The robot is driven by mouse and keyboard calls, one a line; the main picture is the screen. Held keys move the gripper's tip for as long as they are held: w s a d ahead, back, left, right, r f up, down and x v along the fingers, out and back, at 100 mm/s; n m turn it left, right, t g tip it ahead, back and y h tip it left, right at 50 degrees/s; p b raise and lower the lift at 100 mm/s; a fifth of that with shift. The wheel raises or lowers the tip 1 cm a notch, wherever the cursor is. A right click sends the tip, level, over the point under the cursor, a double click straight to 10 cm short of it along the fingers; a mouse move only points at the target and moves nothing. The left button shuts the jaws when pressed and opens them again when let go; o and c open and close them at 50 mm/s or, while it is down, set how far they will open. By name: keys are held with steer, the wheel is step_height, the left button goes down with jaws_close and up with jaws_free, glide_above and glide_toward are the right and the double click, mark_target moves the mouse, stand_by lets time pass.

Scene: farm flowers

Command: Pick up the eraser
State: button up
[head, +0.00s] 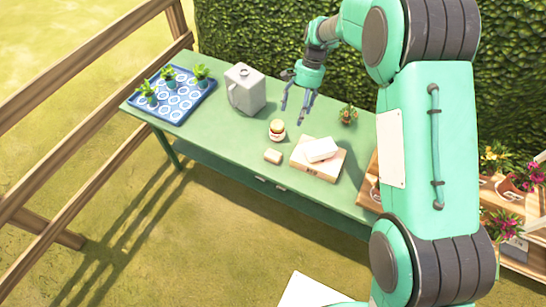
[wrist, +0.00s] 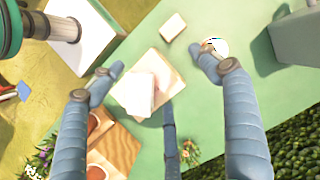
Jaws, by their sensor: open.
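A small cream block (head: 273,156), which looks most like the eraser, lies on the green table near its front edge. It also shows in the wrist view (wrist: 172,27), beyond my fingertips and clear of them. In the wrist view my spread fingers (wrist: 158,80) frame the board and the white block (wrist: 138,93), without visible contact.
A grey jug (head: 245,90) and a blue patterned tray (head: 187,108) with plants are to the left. A small potted plant (head: 348,114) stands behind the board.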

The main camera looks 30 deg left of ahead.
steer(key=s+a+f+g, duration=0.1)
steer(key=s+a+f, duration=0.1)
steer(key=a+f, duration=0.4)
step_height(320, 180, down, 3)
steer(key=shift+f+h, duration=0.2)
steer(key=shift+h, duration=0.1)
steer(key=shift+f, duration=0.1)
glide_above(273, 154)
steer(key=w, duration=0.2)
step_height(273, 154, down, 8)
steer(key=shift+w+d+b, duration=0.15)
steer(key=shift+w+b, duration=0.05)
steer(key=shift+b, duration=0.15)
steer(key=shift+b+x, duration=0.4)
steer(key=shift+x, duration=2.15)
steer(key=shift+c, duration=0.6)
steer(key=c, duration=1.3)
